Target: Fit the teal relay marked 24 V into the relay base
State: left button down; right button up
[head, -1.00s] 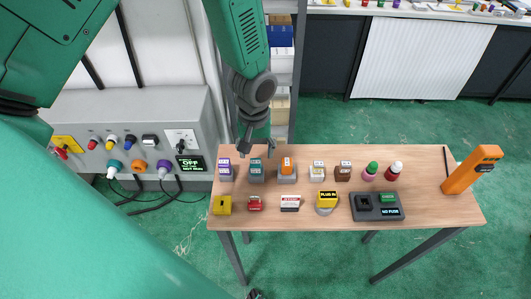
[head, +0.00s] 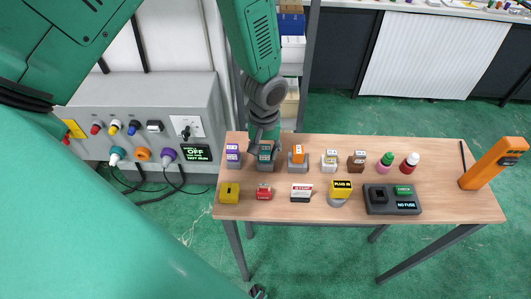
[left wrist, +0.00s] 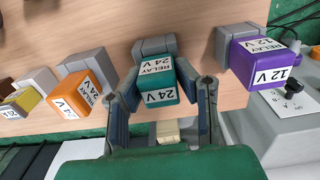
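The teal relay marked 24 V (head: 264,151) sits upright in a grey holder near the left end of the wooden table's back row. In the left wrist view its teal body (left wrist: 158,82) and white 24 V label face me. My left gripper (head: 263,135) is down over it. In the left wrist view the two fingers (left wrist: 160,108) stand apart, one on each side of the relay, with thin gaps seeming to show. The head view hides the contact. I cannot tell which thing is the relay base. My right gripper is not in view.
A purple 12 V relay (left wrist: 262,60) stands close on one side and an orange relay (left wrist: 76,92) on the other. The front row holds a yellow block (head: 229,192), a red block (head: 263,192) and a dark two-part unit (head: 405,208). A grey panel (head: 190,95) adjoins the table's left.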

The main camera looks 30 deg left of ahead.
aim_at(266, 148)
pick_arm(q)
jog(key=shift+a, duration=0.2)
jog(key=shift+d+r, duration=0.25)
jog(key=shift+d, duration=0.1)
jog(key=shift+d+r+p, duration=0.15)
jog(key=shift+r+p, duration=0.25)
jog(key=shift+p, duration=0.1)
jog(key=shift+a+r+p, duration=0.35)
jog(key=shift+r+p, duration=0.4)
jog(key=shift+d+r+p, duration=0.3)
jog(key=shift+r+p, duration=0.4)
jog(key=shift+r, duration=0.45)
jog(key=shift+a, duration=0.2)
